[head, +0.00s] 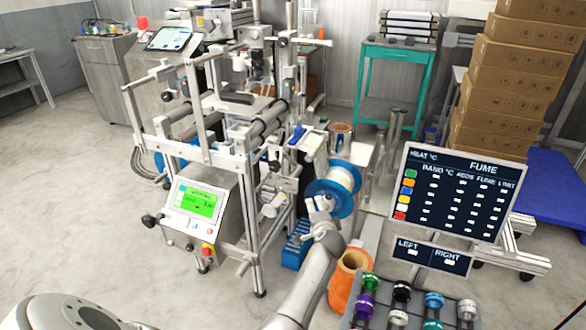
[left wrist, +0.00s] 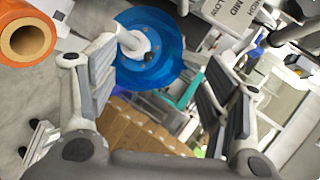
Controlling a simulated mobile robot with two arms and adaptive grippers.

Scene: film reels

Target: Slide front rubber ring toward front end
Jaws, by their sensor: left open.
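A reel with blue flanges and a pale winding (head: 336,186) sits on the side of the metal machine frame in the head view. In the left wrist view its blue flange (left wrist: 178,50) faces me, with a light grey shaft end or hub (left wrist: 134,42) sticking out from its middle. I cannot make out a separate rubber ring on that shaft. My left gripper (head: 321,205) is just in front of the reel. In the left wrist view its fingers (left wrist: 160,62) are spread wide with the hub between them, nearer the left finger, and nothing is gripped. My right gripper is not seen.
An orange roll (head: 349,280) stands low beside my left arm. A tray of coloured rings (head: 465,312) and a dark sign panel (head: 455,190) are to the right. A control box (head: 195,205) is at the left. Open floor (head: 70,200) lies far left.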

